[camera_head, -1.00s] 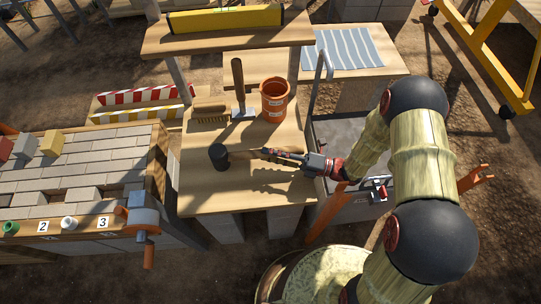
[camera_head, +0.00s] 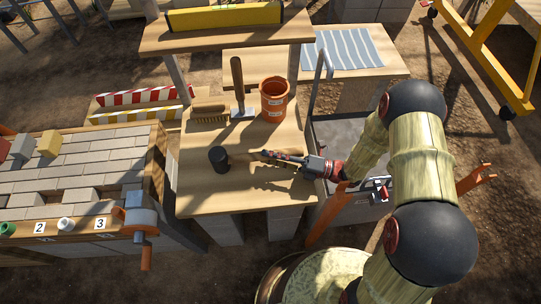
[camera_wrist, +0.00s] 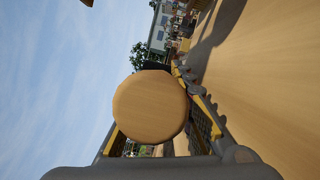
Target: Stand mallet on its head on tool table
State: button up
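The mallet lies on the tool table (camera_head: 195,201), its black head (camera_head: 219,158) to the left and its wooden handle (camera_head: 243,157) pointing right toward my gripper. My gripper (camera_head: 268,156) reaches in from the right, low over the table, with its fingers along the handle. In the wrist view, the round handle end (camera_wrist: 150,107) fills the space between my two fingers (camera_wrist: 160,125). The black head (camera_wrist: 155,67) shows partly behind it. The left finger is mostly hidden by the handle end, so I cannot tell whether the fingers press on the wood.
A brush (camera_head: 209,113), an upright wooden-handled trowel (camera_head: 238,85) and an orange pot (camera_head: 274,98) stand at the back of the table. A raised shelf (camera_head: 225,37) holds a yellow level (camera_head: 225,16). The table's front left is clear. A brick bench (camera_head: 95,165) stands to the left.

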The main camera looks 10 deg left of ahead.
jog(key=o, duration=0.4)
jog(key=shift+s+f, duration=0.25)
jog(key=shift+f, duration=0.3)
jog(key=shift+o, duration=0.2)
jog(key=shift+r, duration=0.1)
jog(key=shift+w+r+p, duration=0.15)
jog(key=shift+r+p, duration=0.45)
jog(key=shift+p, duration=0.2)
jog(key=d, duration=0.4)
jog(key=d+p, duration=0.1)
jog(key=d, duration=0.3)
jog(key=d+f+p, duration=0.1)
jog(key=d, duration=0.3)
jog(key=shift+s, duration=0.35)
